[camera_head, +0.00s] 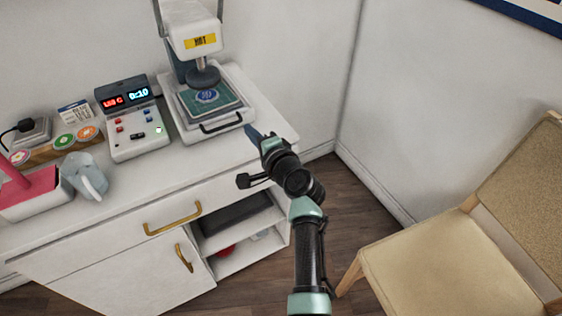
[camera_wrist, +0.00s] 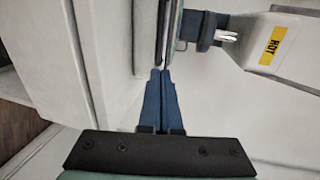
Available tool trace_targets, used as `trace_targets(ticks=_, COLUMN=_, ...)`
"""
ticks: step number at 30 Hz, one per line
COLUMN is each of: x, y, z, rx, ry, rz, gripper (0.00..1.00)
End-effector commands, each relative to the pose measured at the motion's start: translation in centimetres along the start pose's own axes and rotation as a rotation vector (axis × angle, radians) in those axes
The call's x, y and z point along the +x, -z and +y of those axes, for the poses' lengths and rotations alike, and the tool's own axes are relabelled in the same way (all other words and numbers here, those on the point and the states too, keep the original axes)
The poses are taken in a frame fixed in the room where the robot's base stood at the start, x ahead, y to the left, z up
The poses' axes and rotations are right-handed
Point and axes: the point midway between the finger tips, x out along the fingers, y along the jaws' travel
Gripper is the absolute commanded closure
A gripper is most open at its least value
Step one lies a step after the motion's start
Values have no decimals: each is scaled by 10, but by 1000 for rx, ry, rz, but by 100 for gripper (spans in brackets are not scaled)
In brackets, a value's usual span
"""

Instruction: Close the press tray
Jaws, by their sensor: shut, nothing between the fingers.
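The press tray (camera_head: 209,106) is a flat plate with a dark green, blue-marked pad on it and a black bar handle (camera_head: 221,123) at its front. It sits on the white press base (camera_head: 186,132), under the round press head (camera_head: 204,76). My gripper (camera_head: 251,131) is just right of the handle, near the cabinet top's right front edge; I cannot tell whether it touches the tray. In the wrist view my blue fingers (camera_wrist: 161,75) are together and hold nothing. Their tips are near the dark edge of the press, and the HOT-labelled press body (camera_wrist: 272,47) shows at upper right.
A control box (camera_head: 134,118) with lit displays stands left of the press. A grey mug (camera_head: 86,176), a wooden rack with coloured discs (camera_head: 62,147) and a red-and-white item (camera_head: 30,193) are further left. A chair (camera_head: 447,262) stands at right. Open shelves (camera_head: 238,240) are below.

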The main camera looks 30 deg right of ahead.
Motion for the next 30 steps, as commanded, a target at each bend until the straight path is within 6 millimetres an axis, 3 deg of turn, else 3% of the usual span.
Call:
trace_targets(ticks=9, x=-60, y=1, z=2, rx=0, ry=-4, rz=4, gripper=100)
trace_targets(ticks=15, x=-87, y=1, z=3, rx=0, ry=-4, rz=2, gripper=100)
trace_targets(ticks=26, x=-98, y=1, z=3, rx=0, ry=-4, rz=1, gripper=100)
trace_targets(ticks=28, x=-98, y=-1, z=-6, rx=-21, ry=3, rz=1, gripper=100)
trace_targets(ticks=30, x=-96, y=-5, z=-28, rx=-82, ry=20, rz=3, gripper=100)
